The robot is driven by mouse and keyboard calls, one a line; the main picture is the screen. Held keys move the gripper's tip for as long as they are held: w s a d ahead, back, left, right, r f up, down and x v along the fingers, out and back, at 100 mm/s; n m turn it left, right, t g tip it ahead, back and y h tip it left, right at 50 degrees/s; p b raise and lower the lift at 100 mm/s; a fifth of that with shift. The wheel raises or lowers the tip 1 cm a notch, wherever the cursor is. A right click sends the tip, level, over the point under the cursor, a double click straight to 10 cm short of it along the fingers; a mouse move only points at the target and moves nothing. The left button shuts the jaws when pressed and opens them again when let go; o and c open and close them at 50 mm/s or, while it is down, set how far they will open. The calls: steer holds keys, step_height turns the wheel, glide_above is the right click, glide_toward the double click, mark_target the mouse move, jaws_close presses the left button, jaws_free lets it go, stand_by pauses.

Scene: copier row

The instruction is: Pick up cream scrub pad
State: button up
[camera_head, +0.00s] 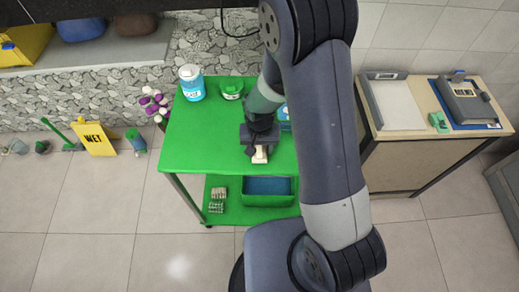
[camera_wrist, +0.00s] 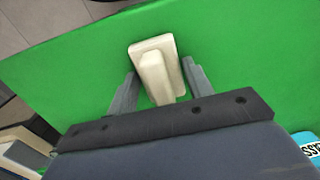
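The cream scrub pad (camera_wrist: 161,62) lies on the green cart top in the wrist view, with a raised handle along its middle. My gripper (camera_wrist: 160,87) is open, with one grey finger on each side of the pad's near part. I cannot tell whether the fingers touch it. In the head view the pad (camera_head: 260,155) shows as a small cream patch below my gripper (camera_head: 258,146), near the cart's front edge. My gripper hides part of it there.
The green cart (camera_head: 212,140) also holds a blue-labelled jar (camera_head: 191,83) and a green-labelled tub (camera_head: 231,88) at the back. A blue-lined bin (camera_head: 268,200) sits on its lower shelf. A wooden cabinet (camera_head: 400,165) stands at right, and a yellow wet-floor sign (camera_head: 94,138) at left.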

steer(key=c, duration=0.6)
steer(key=shift+r, duration=0.1)
step_height(320, 180, up, 10)
steer(key=shift+f+b, duration=0.1)
steer(key=shift+b, duration=0.5)
